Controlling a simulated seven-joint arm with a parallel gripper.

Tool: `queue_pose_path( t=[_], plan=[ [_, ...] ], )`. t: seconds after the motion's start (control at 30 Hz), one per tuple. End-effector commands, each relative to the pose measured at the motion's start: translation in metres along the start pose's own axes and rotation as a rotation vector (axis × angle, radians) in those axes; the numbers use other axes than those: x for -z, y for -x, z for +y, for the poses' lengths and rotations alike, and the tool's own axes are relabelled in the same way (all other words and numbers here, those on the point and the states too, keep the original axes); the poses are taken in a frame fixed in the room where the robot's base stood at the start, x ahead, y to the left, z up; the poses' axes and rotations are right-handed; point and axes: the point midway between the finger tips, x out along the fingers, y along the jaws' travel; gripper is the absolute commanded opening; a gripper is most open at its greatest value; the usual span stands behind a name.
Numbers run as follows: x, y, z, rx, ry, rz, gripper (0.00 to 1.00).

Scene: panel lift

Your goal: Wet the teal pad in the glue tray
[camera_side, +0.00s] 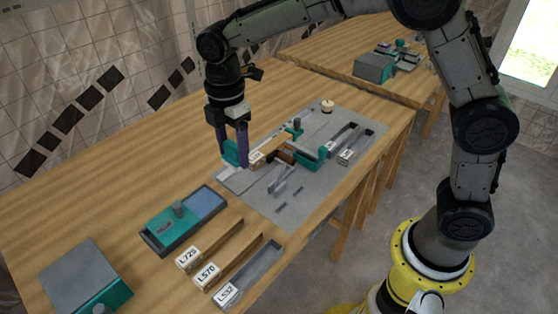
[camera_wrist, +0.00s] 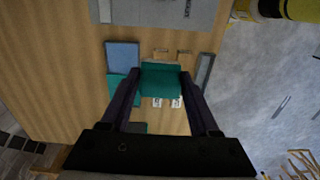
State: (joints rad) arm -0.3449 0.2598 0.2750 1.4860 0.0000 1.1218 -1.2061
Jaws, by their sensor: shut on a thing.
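My gripper (camera_side: 233,158) is shut on the teal pad (camera_side: 230,152), held between its two dark fingers above the table, near the left edge of the grey board in the side view. In the wrist view the teal pad (camera_wrist: 160,80) spans the gap between the fingertips of my gripper (camera_wrist: 161,74). The glue tray (camera_side: 158,243) lies on the table at the front left of the side view, apart from the pad.
Labelled strips L725 (camera_side: 190,258), L570 (camera_side: 209,276) and L532 (camera_side: 228,294) lie beside the tray. A grey and teal box (camera_side: 85,275) stands at the front left. The grey board (camera_side: 310,195) holds several teal and wooden parts. Bare table lies behind the tray.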

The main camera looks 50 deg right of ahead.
Motion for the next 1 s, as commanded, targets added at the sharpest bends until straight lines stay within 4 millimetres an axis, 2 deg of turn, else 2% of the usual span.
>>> queue_pose_path(
  t=[0.03,0.2,0.4,0.5,0.6,1.0],
  plan=[
    [0.008,-0.004,0.016,0.001,0.002,0.000,0.17],
    [0.030,-0.022,0.059,0.002,0.006,-0.001,0.17],
    [0.048,-0.055,0.092,0.002,0.013,-0.001,0.17],
    [0.053,-0.075,0.098,0.002,0.017,-0.001,0.17],
    [0.053,-0.087,0.096,0.001,0.019,0.000,0.17],
    [0.053,-0.119,0.095,0.001,0.021,0.000,0.17]
  ],
)
